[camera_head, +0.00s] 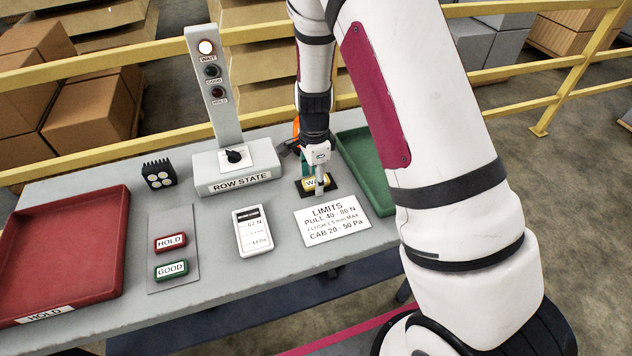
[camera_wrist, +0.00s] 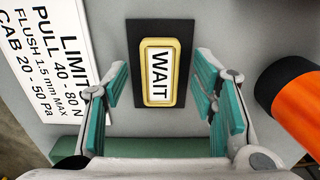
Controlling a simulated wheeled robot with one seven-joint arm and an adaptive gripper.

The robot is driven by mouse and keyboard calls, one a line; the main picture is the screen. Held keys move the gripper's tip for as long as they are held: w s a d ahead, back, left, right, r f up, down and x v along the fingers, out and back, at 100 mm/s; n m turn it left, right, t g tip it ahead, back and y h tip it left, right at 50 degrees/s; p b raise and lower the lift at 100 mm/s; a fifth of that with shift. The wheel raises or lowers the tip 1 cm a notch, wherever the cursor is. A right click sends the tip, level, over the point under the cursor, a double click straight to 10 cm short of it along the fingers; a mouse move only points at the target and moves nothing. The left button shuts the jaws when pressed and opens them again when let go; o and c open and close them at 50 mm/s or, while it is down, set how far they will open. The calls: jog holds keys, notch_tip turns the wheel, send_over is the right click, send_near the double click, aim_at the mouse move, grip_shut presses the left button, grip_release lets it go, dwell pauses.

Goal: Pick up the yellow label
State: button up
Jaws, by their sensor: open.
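The yellow label (camera_wrist: 159,72) is a yellow-framed plate reading WAIT, lying on a dark pad (camera_wrist: 159,24) on the table. In the wrist view it sits between and just beyond the fingers of my gripper (camera_wrist: 167,105). In the head view my gripper (camera_head: 319,184) is above the label (camera_head: 311,183) and partly covers it. My gripper is open, with one teal-padded finger on each side and nothing held between them.
The LIMITS card (camera_head: 333,221) lies in front of the label. A green tray (camera_head: 366,172) is to the right. An orange and black object (camera_wrist: 293,97) is close beside the right finger. The ROW STATE post (camera_head: 239,174), meter (camera_head: 253,231) and red tray (camera_head: 66,252) stand further left.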

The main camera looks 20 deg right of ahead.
jog(key=c, duration=1)
jog(key=shift+o, duration=0.2)
jog(key=shift+r, duration=0.1)
